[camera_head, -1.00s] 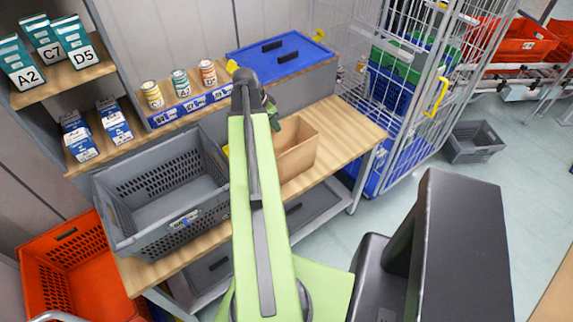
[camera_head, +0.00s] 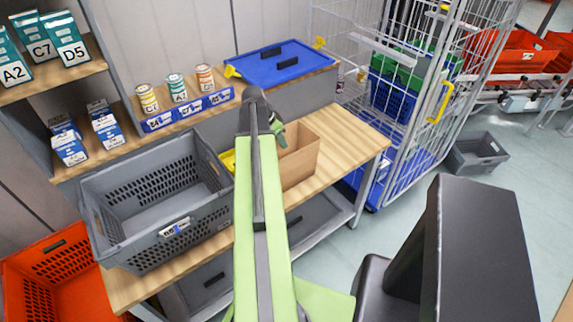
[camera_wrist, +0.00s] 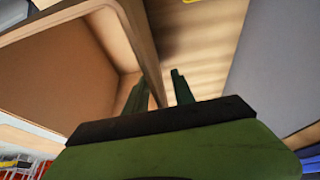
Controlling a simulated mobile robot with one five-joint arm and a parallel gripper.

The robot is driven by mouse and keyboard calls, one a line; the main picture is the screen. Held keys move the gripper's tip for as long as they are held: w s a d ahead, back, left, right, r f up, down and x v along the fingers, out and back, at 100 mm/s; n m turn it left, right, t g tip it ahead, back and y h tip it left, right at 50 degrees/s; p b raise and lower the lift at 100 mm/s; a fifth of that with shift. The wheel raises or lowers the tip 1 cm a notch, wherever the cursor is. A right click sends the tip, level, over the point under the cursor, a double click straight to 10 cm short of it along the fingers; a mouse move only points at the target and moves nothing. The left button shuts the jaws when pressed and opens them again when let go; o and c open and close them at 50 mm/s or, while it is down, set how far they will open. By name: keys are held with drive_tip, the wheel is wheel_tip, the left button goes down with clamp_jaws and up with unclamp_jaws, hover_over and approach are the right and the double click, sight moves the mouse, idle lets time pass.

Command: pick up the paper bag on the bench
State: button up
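The paper bag (camera_head: 301,158) is brown, open at the top and upright on the wooden bench (camera_head: 349,138), partly hidden by my arm. My gripper (camera_head: 281,134) is at the bag's upper left edge, with its tips hard to make out in the head view. In the wrist view, my gripper's (camera_wrist: 158,88) two dark green fingers are apart. The bag (camera_wrist: 62,68) fills the left side, and one of its walls runs between the fingers. One finger shows over the bag's opening and the other outside the wall. I cannot tell whether either touches it.
A grey crate (camera_head: 118,218) stands on the bench left of the bag, with something yellow (camera_head: 228,160) between them. Cans (camera_head: 176,87) and a blue lidded tote (camera_head: 248,68) are on the shelf behind. A wire cage trolley (camera_head: 398,160) stands right of the bench.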

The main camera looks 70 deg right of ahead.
drive_tip(key=shift+f+b, duration=0.3)
clamp_jaws()
idle(0.3)
drive_tip(key=shift+w, duration=0.1)
idle(1.1)
